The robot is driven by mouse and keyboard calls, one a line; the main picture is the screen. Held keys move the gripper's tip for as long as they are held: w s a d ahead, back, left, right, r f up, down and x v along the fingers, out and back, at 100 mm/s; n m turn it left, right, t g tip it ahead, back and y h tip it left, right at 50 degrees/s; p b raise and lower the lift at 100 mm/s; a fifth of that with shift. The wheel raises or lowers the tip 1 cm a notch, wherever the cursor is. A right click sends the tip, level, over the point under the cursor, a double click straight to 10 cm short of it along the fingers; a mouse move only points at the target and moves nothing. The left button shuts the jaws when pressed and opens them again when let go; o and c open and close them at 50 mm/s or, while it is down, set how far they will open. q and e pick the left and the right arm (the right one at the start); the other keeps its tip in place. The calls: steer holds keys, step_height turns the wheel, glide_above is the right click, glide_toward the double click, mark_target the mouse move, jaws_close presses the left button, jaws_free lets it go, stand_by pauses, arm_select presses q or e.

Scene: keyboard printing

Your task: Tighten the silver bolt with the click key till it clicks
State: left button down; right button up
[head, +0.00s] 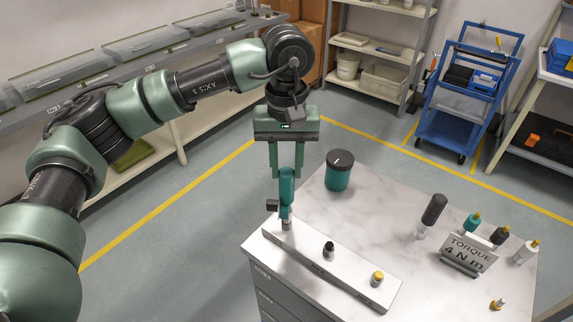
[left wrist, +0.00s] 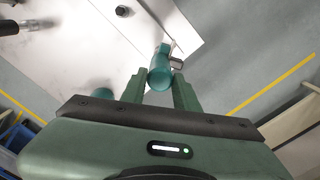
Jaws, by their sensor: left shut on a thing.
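My left gripper (head: 286,174) is shut on the teal handle of the click key (head: 287,188). The key stands upright over the left end of the pale bar (head: 308,258), with a small dark block at its side. Its lower end meets the bar there; the silver bolt is not clearly seen and may be hidden under it. In the left wrist view the teal handle (left wrist: 160,72) sits between the fingers. A black-topped bolt (head: 328,250) and a yellow-topped bolt (head: 377,279) stand further along the bar. My right gripper is not in view.
The bar lies on a marble-topped cabinet (head: 400,195). A teal jar with black lid (head: 339,170) stands behind the key. A dark-handled tool (head: 432,213), a "TORQUE 4 N m" sign (head: 468,255), several capped pieces and a small yellow-topped piece (head: 497,304) stand at right.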

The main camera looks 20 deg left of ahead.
arm_select(q)
steer(key=shift+f, duration=0.15)
steer(key=shift+f+b, duration=0.65)
steer(key=shift+b, duration=0.05)
steer(key=c, duration=1.9)
jaws_free()
steer(key=shift+r, duration=0.1)
jaws_close()
